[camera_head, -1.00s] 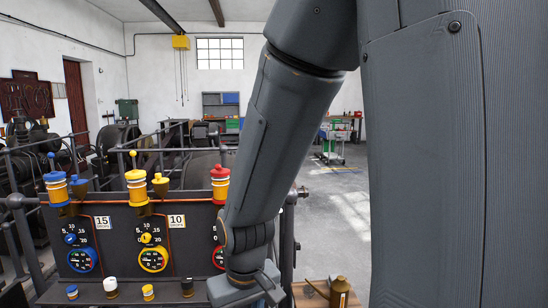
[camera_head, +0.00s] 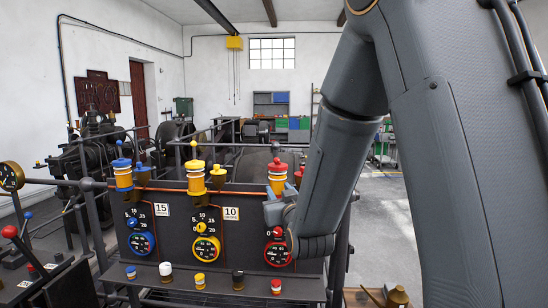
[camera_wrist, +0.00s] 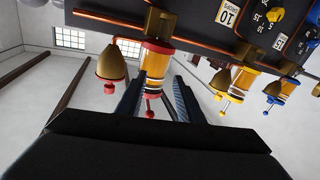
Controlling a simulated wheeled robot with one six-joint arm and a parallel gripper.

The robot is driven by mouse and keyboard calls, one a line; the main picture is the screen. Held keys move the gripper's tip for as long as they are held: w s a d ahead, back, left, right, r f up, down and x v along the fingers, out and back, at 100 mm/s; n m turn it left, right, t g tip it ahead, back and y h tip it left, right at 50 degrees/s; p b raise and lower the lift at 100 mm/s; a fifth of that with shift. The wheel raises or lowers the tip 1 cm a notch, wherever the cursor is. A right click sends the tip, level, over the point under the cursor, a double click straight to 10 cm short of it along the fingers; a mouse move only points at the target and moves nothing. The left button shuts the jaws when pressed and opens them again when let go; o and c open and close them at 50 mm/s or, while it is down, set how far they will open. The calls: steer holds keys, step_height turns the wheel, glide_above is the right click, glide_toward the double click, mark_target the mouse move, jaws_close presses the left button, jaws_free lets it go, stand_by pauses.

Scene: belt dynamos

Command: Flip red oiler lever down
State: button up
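The red-capped oiler (camera_head: 277,175) stands on the right part of the dark panel's top edge, with an orange and white body. It also shows, inverted, in the wrist view (camera_wrist: 155,62). Its red lever (camera_wrist: 149,106) is a thin stem with a round knob, standing straight out from the cap. My gripper (camera_head: 281,196) is at the oiler, just in front of it. In the wrist view my gripper (camera_wrist: 157,82) is open, one finger on each side of the red cap and lever. Whether a finger touches is not clear.
The yellow oiler (camera_head: 194,175) and blue oiler (camera_head: 123,175) stand to the left. A brass bell cup (camera_wrist: 110,66) with a red knob is beside the red oiler. Below are the red gauge (camera_head: 278,254) and several small caps. Copper pipe runs along the panel.

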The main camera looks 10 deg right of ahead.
mark_target(277, 162)
step_height(277, 162, up, 7)
steer(key=t, duration=0.4)
steer(key=shift+a+f, duration=0.1)
steer(key=shift+f, duration=0.05)
steer(key=shift+w+r, duration=0.2)
steer(key=shift+w, duration=0.15)
steer(key=p+x, duration=0.2)
steer(key=x, duration=0.5)
steer(key=shift+p, duration=0.3)
jaws_close()
